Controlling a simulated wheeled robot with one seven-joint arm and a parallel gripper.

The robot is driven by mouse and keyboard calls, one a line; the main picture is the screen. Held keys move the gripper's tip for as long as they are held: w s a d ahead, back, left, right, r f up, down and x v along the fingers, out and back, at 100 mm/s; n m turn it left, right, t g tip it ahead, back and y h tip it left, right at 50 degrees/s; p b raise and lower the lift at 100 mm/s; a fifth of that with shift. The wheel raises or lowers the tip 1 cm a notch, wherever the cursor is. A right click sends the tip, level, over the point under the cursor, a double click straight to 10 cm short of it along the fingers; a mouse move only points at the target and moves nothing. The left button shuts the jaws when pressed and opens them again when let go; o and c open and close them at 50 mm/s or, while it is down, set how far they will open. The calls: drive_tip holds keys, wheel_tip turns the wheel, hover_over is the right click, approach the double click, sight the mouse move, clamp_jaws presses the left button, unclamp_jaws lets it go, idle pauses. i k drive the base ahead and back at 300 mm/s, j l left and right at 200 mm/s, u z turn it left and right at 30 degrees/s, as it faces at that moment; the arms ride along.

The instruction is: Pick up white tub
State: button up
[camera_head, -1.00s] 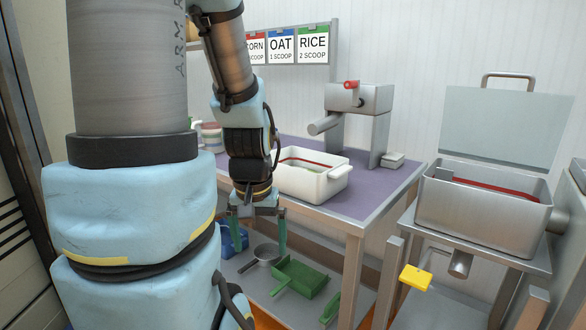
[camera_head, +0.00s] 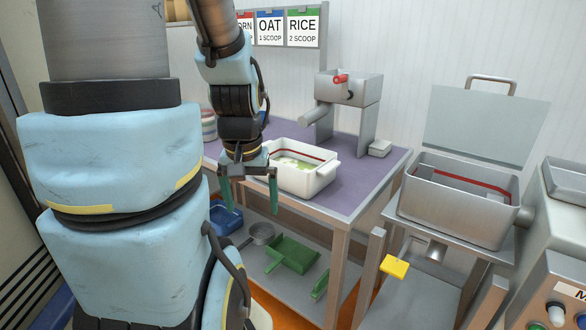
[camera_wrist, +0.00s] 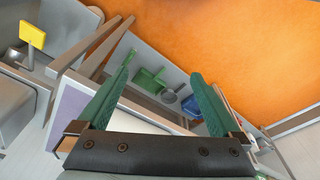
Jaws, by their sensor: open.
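The white tub (camera_head: 312,183) stands upright on the purple tabletop in the head view. It has end handles, a red line inside and a pale yellow-green content at the bottom. My gripper (camera_head: 250,198) hangs at the table's front edge, left of the tub and in front of it. Its green fingers point down, spread apart, with nothing between them. The right finger overlaps the tub's left end in the picture; I cannot tell whether they touch. In the wrist view the open fingers (camera_wrist: 163,58) point past the table edge toward the lower shelf.
A lower shelf holds a green scoop (camera_head: 293,253), a blue scoop (camera_head: 224,218) and a grey pan (camera_head: 262,233). A metal mill (camera_head: 348,92) stands behind the tub. An open metal hopper (camera_head: 455,210) with a yellow handle (camera_head: 394,267) stands right.

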sight(294, 165)
drive_tip(key=k+l+u, duration=0.1)
drive_tip(key=l+u, duration=0.4)
drive_tip(key=k+l+u, duration=0.2)
drive_tip(key=l+u, duration=0.25)
drive_tip(key=k+l+u, duration=0.25)
drive_tip(key=u, duration=0.25)
drive_tip(key=k+l+u, duration=0.3)
drive_tip(key=u, duration=0.15)
drive_tip(key=k+l+u, duration=0.15)
drive_tip(key=k+u, duration=0.15)
drive_tip(key=u, duration=0.2)
